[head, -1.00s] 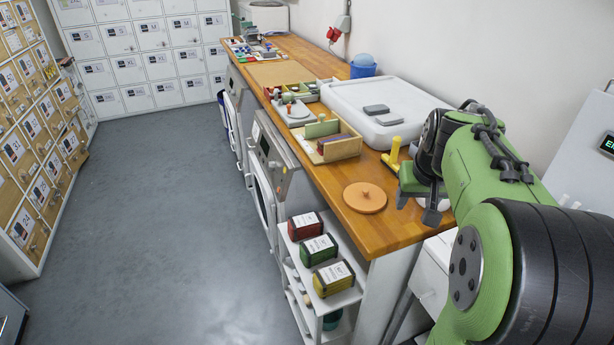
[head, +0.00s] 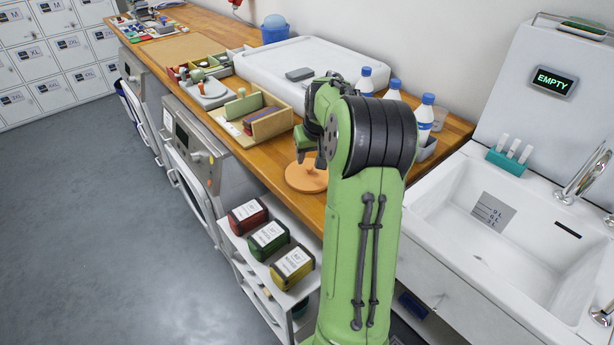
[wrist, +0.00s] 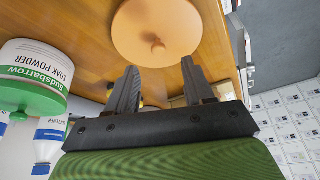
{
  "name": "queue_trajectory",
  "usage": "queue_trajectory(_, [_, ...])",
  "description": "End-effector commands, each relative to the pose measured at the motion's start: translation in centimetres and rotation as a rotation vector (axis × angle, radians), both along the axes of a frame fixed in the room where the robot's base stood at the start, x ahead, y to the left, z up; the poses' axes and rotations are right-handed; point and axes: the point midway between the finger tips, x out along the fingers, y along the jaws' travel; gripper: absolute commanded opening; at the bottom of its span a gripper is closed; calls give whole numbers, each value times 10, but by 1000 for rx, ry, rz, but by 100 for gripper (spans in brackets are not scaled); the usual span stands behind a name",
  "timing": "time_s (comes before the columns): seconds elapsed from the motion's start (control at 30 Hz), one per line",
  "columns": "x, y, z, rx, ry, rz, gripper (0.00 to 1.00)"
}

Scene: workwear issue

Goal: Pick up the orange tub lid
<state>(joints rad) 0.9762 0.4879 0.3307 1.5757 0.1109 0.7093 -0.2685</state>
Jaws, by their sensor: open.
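The orange tub lid (head: 307,176) is a round flat disc lying on the wooden counter near its front edge, partly hidden by my arm in the head view. In the wrist view the lid (wrist: 157,32) shows with a small knob at its middle, just beyond my fingertips. My gripper (wrist: 160,68) is open, with its two dark fingers apart and nothing between them. The fingers point toward the lid and its knob, and a gap seems to remain.
A white soak powder tub (wrist: 35,75) with a green rim stands left in the wrist view. White bottles with blue caps (head: 427,112) stand at the back. A wooden box (head: 262,122) lies left of the lid. The sink (head: 510,220) is at right.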

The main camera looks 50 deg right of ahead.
Motion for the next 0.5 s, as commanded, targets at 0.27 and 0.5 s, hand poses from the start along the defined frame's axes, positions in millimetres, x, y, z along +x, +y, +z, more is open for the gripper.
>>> queue_trajectory(0.27, [12, -8, -42, 2, 0, 2, 52])
queue_trajectory(0.5, [20, -13, -59, -1, -2, 1, 52])
